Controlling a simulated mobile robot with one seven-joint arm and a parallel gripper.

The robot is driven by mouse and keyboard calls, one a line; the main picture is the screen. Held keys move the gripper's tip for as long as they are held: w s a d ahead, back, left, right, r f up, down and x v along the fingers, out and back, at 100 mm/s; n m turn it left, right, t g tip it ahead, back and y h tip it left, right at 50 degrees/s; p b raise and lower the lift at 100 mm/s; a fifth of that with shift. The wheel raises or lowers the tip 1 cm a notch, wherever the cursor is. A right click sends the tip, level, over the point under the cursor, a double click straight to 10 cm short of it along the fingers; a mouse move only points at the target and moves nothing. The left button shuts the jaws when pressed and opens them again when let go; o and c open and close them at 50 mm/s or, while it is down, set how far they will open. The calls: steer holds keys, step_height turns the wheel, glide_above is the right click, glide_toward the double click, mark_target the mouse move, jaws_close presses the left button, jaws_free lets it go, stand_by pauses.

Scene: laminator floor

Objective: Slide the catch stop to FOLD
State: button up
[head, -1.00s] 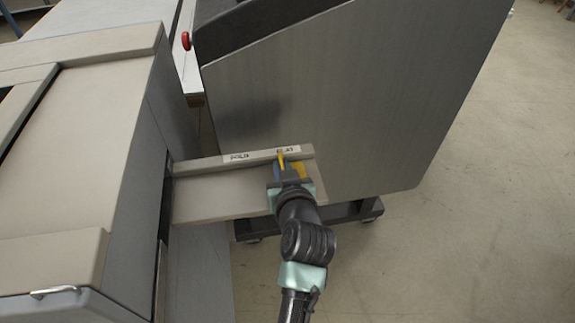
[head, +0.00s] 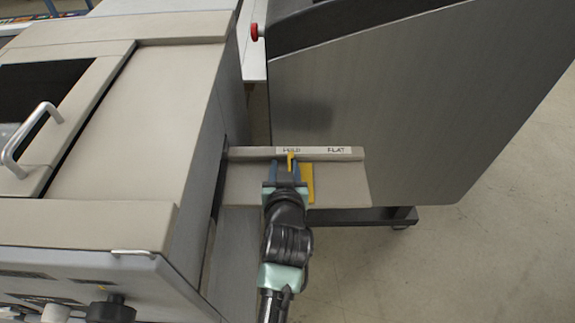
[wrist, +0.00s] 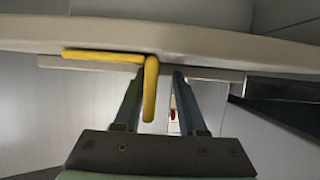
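The yellow catch stop (head: 308,183) sits on the beige tray (head: 342,187) that juts from the laminator. Its upright tab is at the FOLD label (head: 291,150), left of the FLAT label (head: 336,150). My gripper (head: 287,168) is at the tab, partly hiding the stop. In the wrist view the stop (wrist: 151,88) shows as a bent yellow bar, with its tab between my two fingers (wrist: 155,78). The fingers stand apart, with a visible gap on the right side of the tab and a smaller one on the left; they do not clamp it.
The beige laminator body (head: 150,130) with a metal handle (head: 30,140) is to the left. A large grey panel (head: 400,110) stands behind and right of the tray. A red knob (head: 255,32) is at its upper left. Open floor lies at the right.

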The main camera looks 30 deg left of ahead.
steer(key=shift+w+d, duration=0.1)
steer(key=shift+d, duration=0.1)
steer(key=shift+d, duration=0.1)
steer(key=v, duration=1.3)
steer(key=shift+b, duration=0.4)
steer(key=w+d+r+m+t+h, duration=0.1)
steer(key=w+d+r+t, duration=0.2)
steer(key=r, duration=0.6)
steer(key=w+d+r+m+t+p, duration=0.1)
steer(key=w+d+r+t, duration=0.2)
steer(key=r, duration=0.6)
steer(key=w+d+r+m+t+h, duration=0.1)
steer(key=w+d+r+t, duration=0.1)
steer(key=r, duration=0.7)
steer(key=s+d+r+m+t+h, duration=0.1)
steer(key=s+d+r+t, duration=0.1)
steer(key=r, duration=0.5)
steer(key=s+d+r+m+t+h, duration=0.1)
steer(key=s+d+r+t+h, duration=0.1)
steer(key=r, duration=0.6)
steer(key=s+d+r+m+t+h, duration=0.1)
steer(key=s+d+r+t+h, duration=0.1)
steer(key=s+d+r+t, duration=0.2)
step_height(320, 180, up, 5)
steer(key=shift+d+f+m+p, duration=0.25)
steer(key=shift+d+m+p, duration=0.15)
steer(key=shift+d, duration=0.65)
